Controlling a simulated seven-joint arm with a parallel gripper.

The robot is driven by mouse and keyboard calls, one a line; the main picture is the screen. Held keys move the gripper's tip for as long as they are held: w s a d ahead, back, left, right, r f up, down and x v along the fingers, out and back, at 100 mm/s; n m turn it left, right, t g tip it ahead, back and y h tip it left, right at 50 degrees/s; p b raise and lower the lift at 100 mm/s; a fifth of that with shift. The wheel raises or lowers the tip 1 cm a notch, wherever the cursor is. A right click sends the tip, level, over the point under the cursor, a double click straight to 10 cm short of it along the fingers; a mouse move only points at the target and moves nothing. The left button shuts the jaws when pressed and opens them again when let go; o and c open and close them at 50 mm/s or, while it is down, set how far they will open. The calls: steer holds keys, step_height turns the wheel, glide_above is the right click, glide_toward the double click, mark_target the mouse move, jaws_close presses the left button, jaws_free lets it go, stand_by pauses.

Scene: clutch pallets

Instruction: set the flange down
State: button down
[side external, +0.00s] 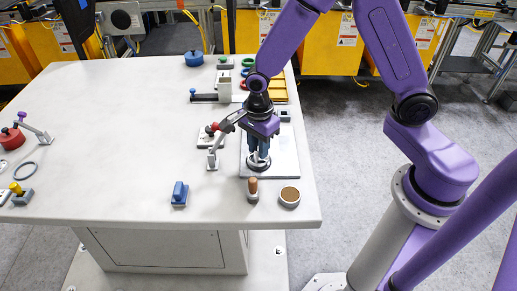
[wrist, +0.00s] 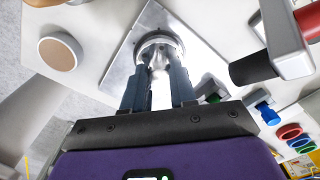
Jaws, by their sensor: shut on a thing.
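The flange (side external: 259,164) is a round, shiny metal piece with a neck. My gripper (side external: 259,147) is above it, pointing down, with its blue-grey fingers shut on the neck. In the wrist view the flange (wrist: 158,42) shows beyond the fingertips of my gripper (wrist: 160,78), with its round disc away from the gripper. It is over the flat metal plate (side external: 285,155), which also shows in the wrist view (wrist: 205,62). I cannot tell whether the flange touches the plate or is slightly above it.
A toggle clamp (side external: 213,158) with a red-and-black tip stands left of the gripper. A wooden-handled tool (side external: 253,189) and a brown-topped round tin (side external: 289,196) stand near the front edge. The table's middle left is clear.

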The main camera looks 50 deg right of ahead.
step_height(320, 180, up, 2)
steer(key=shift+r, duration=0.2)
steer(key=s+d+r, duration=0.4)
steer(key=s+r, duration=0.6)
steer(key=s, duration=0.3)
steer(key=shift+s, duration=0.2)
steer(key=w+a+f+n+t, duration=0.1)
steer(key=a+n, duration=1)
steer(key=n, duration=0.6)
steer(key=shift+n, duration=0.3)
steer(key=w+a+f, duration=0.2)
steer(key=w+f, duration=0.1)
steer(key=w+a+f, duration=0.3)
steer(key=w, duration=0.1)
steer(key=w+a+f, duration=0.2)
steer(key=w+f, duration=0.1)
steer(key=shift+w+a, duration=0.25)
steer(key=shift+w, duration=0.15)
steer(key=shift+w+a+f, duration=0.3)
steer(key=shift+w+f, duration=0.15)
steer(key=shift+f, duration=1.7)
